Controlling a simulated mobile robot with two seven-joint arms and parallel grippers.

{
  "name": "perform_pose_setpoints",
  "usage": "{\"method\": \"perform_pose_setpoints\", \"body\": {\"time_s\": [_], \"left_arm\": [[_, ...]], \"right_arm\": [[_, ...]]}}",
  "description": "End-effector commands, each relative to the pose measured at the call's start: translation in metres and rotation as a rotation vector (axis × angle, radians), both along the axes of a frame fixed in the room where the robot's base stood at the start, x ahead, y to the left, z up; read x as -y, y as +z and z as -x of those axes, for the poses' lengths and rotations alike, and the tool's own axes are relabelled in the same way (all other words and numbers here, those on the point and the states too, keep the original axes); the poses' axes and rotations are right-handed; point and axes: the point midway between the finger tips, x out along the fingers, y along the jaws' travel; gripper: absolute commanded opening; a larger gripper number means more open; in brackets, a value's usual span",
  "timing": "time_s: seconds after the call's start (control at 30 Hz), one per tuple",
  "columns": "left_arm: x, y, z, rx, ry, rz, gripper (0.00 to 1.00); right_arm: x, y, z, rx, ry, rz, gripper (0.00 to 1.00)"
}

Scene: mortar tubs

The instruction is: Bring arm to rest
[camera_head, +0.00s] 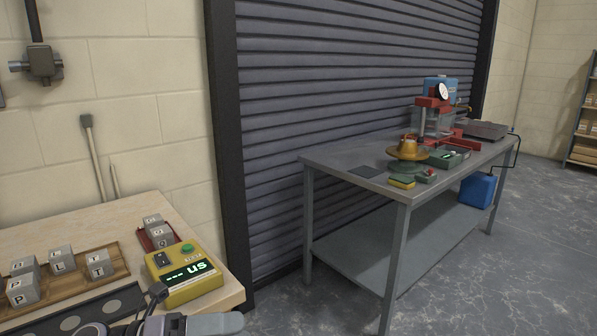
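Part of my gripper, which I take to be the left one (205,324), shows at the bottom edge in front of the wooden bench (215,306). Only a grey piece of it is in the picture, so its opening and anything between its fingers are hidden. It is just below the yellow meter (196,284), and I cannot tell whether it touches anything. My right gripper is out of the picture.
Grey lettered cubes stand in a wooden tray (62,284), others in a red tray (147,240). A dark strip with round spots (72,323) and a dark cable lie in front. A grey metal table (330,158) with a press (432,118) stands to the right, across open floor.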

Motion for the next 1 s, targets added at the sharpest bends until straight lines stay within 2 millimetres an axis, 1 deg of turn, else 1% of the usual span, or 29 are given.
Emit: {"method": "perform_pose_setpoints", "body": {"time_s": [0.03, 0.1, 0.17, 0.23, 0.27, 0.37, 0.43, 0.47, 0.5, 0.57, 0.6, 0.67, 0.7, 0.8, 0.83, 0.9, 1.0], "left_arm": [[0.004, 0.000, 0.001, -0.098, 0.060, 0.107, 0.83], [0.002, -0.003, -0.002, -0.231, 0.153, 0.243, 0.83], [-0.002, -0.009, -0.006, -0.353, 0.238, 0.353, 0.83], [-0.012, -0.021, -0.008, -0.505, 0.341, 0.474, 0.83], [-0.016, -0.028, -0.009, -0.571, 0.387, 0.524, 0.83], [-0.035, -0.060, -0.006, -0.802, 0.546, 0.677, 0.83], [-0.049, -0.088, 0.001, -0.972, 0.662, 0.775, 0.83], [-0.056, -0.101, 0.006, -1.045, 0.713, 0.815, 0.83], [-0.063, -0.119, 0.015, -1.144, 0.781, 0.865, 0.83], [-0.074, -0.148, 0.032, -1.292, 0.883, 0.935, 0.83], [-0.080, -0.166, 0.045, -1.387, 0.950, 0.976, 0.83], [-0.087, -0.191, 0.067, -1.517, 1.040, 1.030, 0.83], [-0.091, -0.205, 0.081, -1.595, 1.096, 1.057, 0.83], [-0.096, -0.232, 0.114, -1.750, 1.205, 1.111, 0.83], [-0.096, -0.238, 0.121, -1.784, 1.228, 1.122, 0.83], [-0.098, -0.247, 0.135, -1.843, 1.269, 1.141, 0.83], [-0.098, -0.253, 0.143, -1.880, 1.295, 1.151, 0.83]], "right_arm": [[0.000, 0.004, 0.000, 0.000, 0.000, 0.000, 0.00], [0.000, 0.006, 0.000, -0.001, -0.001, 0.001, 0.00], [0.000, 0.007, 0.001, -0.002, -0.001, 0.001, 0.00], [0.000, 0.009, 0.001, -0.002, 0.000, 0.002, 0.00], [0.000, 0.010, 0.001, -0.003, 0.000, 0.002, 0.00], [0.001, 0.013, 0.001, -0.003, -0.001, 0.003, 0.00], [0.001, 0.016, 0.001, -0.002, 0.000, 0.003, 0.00], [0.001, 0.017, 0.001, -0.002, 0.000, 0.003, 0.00], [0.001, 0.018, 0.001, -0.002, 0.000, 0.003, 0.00], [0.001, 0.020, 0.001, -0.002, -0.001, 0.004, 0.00], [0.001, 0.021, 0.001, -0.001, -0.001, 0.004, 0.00], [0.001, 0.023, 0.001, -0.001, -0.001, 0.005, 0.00], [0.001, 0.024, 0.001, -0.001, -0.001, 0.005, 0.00], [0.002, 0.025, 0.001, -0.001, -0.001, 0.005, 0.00], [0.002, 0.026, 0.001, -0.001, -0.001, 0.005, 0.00], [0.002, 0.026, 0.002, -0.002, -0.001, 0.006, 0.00], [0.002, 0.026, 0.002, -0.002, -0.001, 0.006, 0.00]]}}
